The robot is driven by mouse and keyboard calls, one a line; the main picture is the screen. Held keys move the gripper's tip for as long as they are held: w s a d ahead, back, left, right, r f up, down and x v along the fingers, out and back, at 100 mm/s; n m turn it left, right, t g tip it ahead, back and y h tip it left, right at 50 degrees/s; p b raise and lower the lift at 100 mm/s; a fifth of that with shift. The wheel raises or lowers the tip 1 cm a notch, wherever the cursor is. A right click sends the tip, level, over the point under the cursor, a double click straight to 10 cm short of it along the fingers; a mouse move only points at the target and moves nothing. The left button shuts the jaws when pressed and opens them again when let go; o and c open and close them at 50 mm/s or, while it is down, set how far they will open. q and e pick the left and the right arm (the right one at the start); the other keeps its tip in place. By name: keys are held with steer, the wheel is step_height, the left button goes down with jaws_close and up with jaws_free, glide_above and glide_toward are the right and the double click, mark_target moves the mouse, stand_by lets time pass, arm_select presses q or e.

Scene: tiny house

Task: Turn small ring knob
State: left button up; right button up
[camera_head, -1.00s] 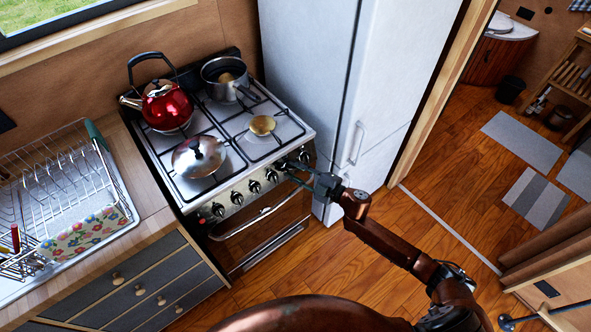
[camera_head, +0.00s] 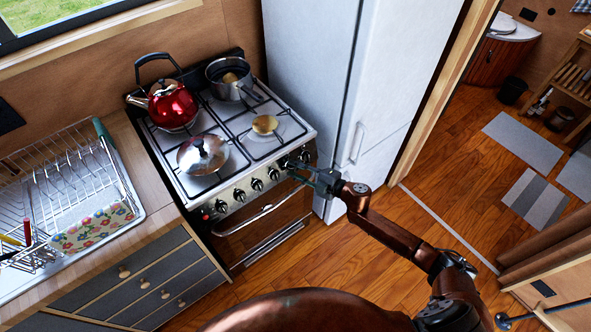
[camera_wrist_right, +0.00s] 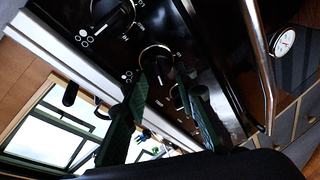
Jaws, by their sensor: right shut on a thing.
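The stove's front panel carries a row of black knobs (camera_head: 239,195). My right gripper (camera_head: 291,170) is at the right end of this row, its fingers pointing at the panel. In the right wrist view, its two dark fingers (camera_wrist_right: 168,88) are shut on a knob with a pale ring around its base (camera_wrist_right: 157,52). The fingers partly cover that knob, so its exact angle is hard to tell. Another ringed knob (camera_wrist_right: 113,17) shows beside it with small printed burner marks. My left gripper is not in view.
On the stove stand a red kettle (camera_head: 172,105), a lidded pan (camera_head: 203,154) and a pot (camera_head: 230,80). An oven handle (camera_head: 262,213) runs below the knobs. A white fridge (camera_head: 385,75) stands close right. A dish rack (camera_head: 60,185) sits left. The wooden floor (camera_head: 425,190) is clear.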

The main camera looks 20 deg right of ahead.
steer(key=o, duration=1.1)
steer(key=shift+d, duration=0.1)
steer(key=v, duration=1.2)
